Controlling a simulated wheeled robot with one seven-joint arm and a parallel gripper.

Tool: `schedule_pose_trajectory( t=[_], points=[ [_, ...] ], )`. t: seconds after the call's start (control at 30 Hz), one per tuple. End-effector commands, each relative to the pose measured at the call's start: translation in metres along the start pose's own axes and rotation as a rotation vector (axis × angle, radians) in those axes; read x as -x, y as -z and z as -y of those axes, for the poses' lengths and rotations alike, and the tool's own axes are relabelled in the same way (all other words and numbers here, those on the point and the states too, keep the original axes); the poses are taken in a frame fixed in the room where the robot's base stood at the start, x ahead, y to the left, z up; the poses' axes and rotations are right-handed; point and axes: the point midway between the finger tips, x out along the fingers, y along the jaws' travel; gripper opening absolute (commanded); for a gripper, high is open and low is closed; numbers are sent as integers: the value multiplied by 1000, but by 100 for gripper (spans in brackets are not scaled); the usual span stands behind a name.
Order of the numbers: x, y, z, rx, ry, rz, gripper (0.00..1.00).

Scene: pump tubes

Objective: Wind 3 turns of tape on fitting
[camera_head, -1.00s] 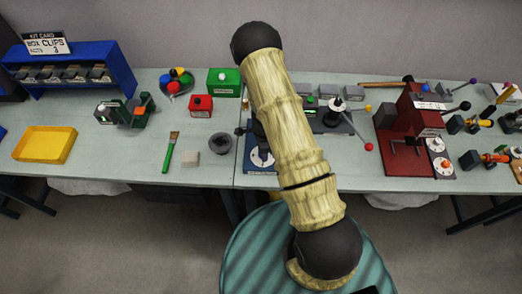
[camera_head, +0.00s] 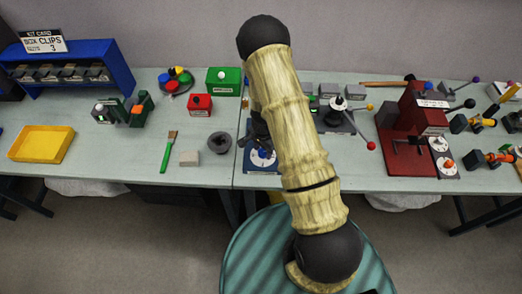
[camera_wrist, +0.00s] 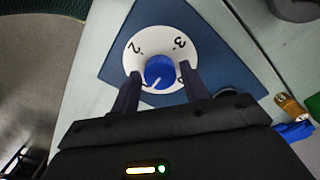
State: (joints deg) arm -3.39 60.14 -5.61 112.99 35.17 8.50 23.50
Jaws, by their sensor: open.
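A blue knob (camera_wrist: 158,66) sits in the middle of a white numbered dial (camera_wrist: 147,42) on a blue plate (camera_wrist: 225,62). The figures 2 and 3 are readable; other marks are partly behind my fingers. The knob's white line points toward the bottom of the wrist view. My gripper (camera_wrist: 160,75) is open, with one finger on each side of the knob; I cannot tell whether they touch it. In the head view the dial (camera_head: 262,158) shows left of my arm, which hides most of the gripper. A brass piece (camera_wrist: 291,107) lies at the right of the wrist view. I cannot make out any tape.
A red press (camera_head: 410,135) and a lever device (camera_head: 340,112) stand to the right. A yellow tray (camera_head: 68,152) is at far left.

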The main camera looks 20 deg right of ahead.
Motion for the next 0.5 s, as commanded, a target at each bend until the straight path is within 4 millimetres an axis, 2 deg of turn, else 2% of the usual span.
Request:
schedule_pose_trajectory(
  t=[0.27,0.5],
  points=[
    [0,0,0,30,0,0,45],
    [-1,0,0,303,1,0,45]
  ],
)
